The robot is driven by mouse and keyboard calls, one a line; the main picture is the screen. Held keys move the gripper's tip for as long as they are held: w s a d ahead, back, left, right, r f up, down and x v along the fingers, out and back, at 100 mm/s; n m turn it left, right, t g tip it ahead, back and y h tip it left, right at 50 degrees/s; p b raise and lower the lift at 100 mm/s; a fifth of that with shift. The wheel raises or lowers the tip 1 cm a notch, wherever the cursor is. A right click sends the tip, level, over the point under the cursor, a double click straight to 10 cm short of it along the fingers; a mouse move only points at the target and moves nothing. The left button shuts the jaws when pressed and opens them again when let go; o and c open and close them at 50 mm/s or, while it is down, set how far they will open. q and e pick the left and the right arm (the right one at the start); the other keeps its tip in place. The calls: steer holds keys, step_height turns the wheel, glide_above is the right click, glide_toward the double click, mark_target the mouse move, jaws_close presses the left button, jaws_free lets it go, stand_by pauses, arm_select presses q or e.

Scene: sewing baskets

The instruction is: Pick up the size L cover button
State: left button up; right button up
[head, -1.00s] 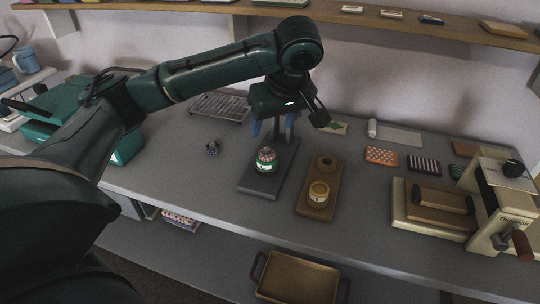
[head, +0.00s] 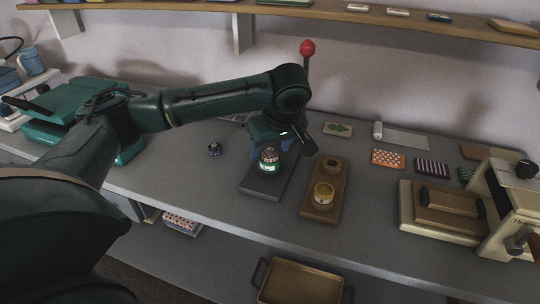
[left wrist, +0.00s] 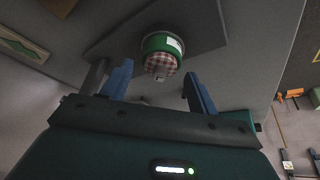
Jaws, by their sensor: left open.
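A small round piece with a checkered domed top, held in a green ring with a white label (head: 268,167), stands upright on a dark grey base plate (head: 262,187). I cannot read a size on the label. In the left wrist view the checkered top (left wrist: 160,64) lies ahead between my fingers, with the green ring behind it. My left gripper (head: 271,151) is open and empty, pointing down just over the piece; its blue fingers (left wrist: 160,70) stand on either side, with no clear contact. My right gripper is not in view.
A red ball knob (head: 307,47) on a rod rises behind my left arm. Fabric swatches (head: 387,159) and a cream machine (head: 445,210) are farther right. Front table space is clear.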

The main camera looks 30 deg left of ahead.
arm_select(q)
steer(key=c, duration=1.1)
steer(key=shift+r, duration=0.1)
